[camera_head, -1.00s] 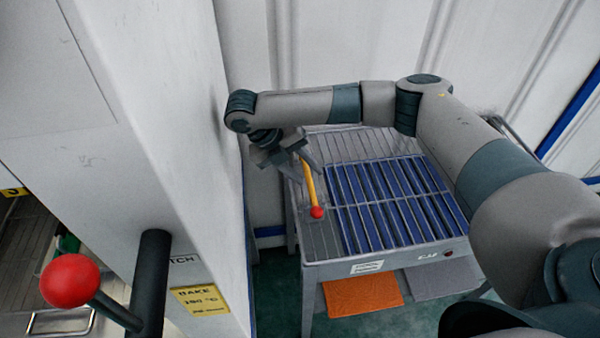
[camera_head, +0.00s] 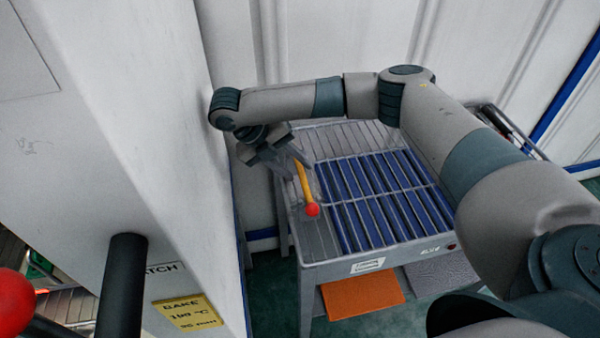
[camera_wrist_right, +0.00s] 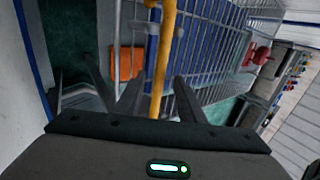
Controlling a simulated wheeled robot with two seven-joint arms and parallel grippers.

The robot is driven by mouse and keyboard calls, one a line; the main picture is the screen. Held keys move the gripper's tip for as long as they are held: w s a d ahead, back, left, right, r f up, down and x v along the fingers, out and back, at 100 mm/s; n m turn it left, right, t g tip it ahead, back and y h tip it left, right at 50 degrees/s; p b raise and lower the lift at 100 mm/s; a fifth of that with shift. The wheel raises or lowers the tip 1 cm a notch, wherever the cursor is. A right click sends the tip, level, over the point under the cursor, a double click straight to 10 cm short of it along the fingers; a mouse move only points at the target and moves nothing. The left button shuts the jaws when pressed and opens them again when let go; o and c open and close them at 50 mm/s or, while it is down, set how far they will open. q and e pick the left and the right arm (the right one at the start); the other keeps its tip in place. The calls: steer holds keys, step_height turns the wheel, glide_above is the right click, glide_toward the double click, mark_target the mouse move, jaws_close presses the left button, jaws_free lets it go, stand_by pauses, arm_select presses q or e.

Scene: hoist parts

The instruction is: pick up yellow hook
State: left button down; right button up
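The yellow hook (camera_head: 304,180) is a thin yellow rod with a red ball (camera_head: 312,210) at its near end. It is at the left side of the rack table (camera_head: 322,243). My right gripper (camera_head: 290,163) is at the hook's far end, pointing down toward the table. In the wrist view the hook (camera_wrist_right: 164,50) runs between the two spread fingers (camera_wrist_right: 158,98), with a gap visible on each side. The gripper's own fingers partly hide the hook's far end in the head view. My left gripper is in neither view.
Blue slats (camera_head: 385,200) fill the table's middle, right of the hook. A white cabinet (camera_head: 130,130) stands close on the left, with a black post (camera_head: 122,285) and red knob (camera_head: 12,300) before it. An orange panel (camera_head: 362,294) is under the table. A wall is behind.

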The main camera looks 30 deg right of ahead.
mark_target(300, 172)
steer(key=shift+x, duration=1.15)
steer(key=shift+f, duration=0.1)
steer(key=shift+s+d+f+p, duration=0.15)
steer(key=shift+d+f+p, duration=0.05)
steer(key=shift+p, duration=0.25)
steer(key=p+x, duration=0.2)
steer(key=x, duration=0.1)
steer(key=shift+s+d+f, duration=0.15)
steer(key=shift+s+f, duration=0.05)
steer(key=shift+f, duration=0.15)
steer(key=shift+d+f, duration=0.15)
steer(key=shift+f, duration=0.15)
steer(key=shift+c, duration=0.4)
